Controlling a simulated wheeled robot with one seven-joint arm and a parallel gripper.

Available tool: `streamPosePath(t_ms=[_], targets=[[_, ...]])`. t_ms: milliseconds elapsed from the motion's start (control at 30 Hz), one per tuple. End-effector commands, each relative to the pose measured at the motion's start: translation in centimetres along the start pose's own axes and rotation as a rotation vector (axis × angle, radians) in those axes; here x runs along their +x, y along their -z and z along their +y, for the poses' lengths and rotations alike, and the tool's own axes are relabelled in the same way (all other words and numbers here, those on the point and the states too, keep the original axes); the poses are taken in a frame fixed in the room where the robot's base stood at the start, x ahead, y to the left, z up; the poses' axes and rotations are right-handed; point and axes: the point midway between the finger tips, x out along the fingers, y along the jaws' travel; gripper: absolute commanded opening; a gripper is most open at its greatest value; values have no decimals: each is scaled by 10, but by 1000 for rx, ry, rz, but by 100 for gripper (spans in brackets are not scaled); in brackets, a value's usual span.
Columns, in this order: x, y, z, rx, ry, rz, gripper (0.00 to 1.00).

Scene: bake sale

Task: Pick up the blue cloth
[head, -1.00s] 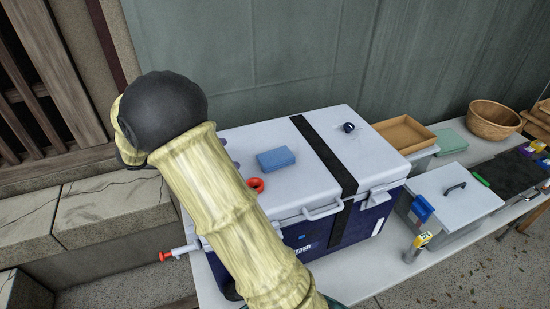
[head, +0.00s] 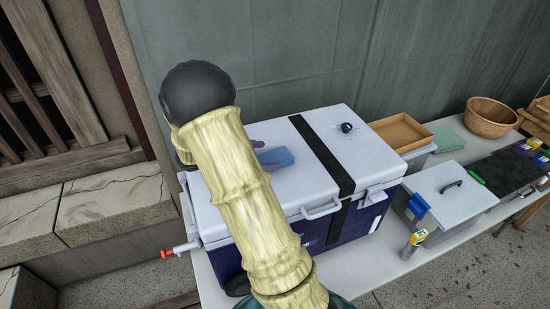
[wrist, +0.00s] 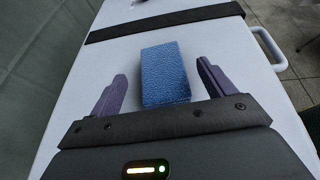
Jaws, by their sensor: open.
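The blue cloth (head: 280,156), a folded block with a rough surface, lies on the white lid of the cooler (head: 290,195). In the wrist view the cloth (wrist: 165,74) sits between the two purple fingers of my gripper (wrist: 162,75). The fingers are open, with a gap on each side of the cloth. In the head view my gripper (head: 264,156) is at the cloth's left end, and my arm hides most of it. I cannot tell how high the fingertips are above the lid.
A black strap (head: 325,155) crosses the lid right of the cloth, with a small dark round knob (head: 347,128) beyond it. A handle (head: 321,209) is on the cooler's front. A grey box (head: 450,190), a tan tray (head: 401,132) and a wicker bowl (head: 491,116) stand further right.

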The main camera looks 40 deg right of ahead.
Motion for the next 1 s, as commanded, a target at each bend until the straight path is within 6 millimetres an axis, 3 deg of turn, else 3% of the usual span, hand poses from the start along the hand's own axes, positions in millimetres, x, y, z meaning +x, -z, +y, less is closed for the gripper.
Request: streamPosePath(t_ms=[267, 600, 1000], targets=[[5, -1, -1, -1, 2, -1, 82], [49, 1, -2, 1, 1, 1, 82], [53, 2, -2, 3, 2, 1, 82]])
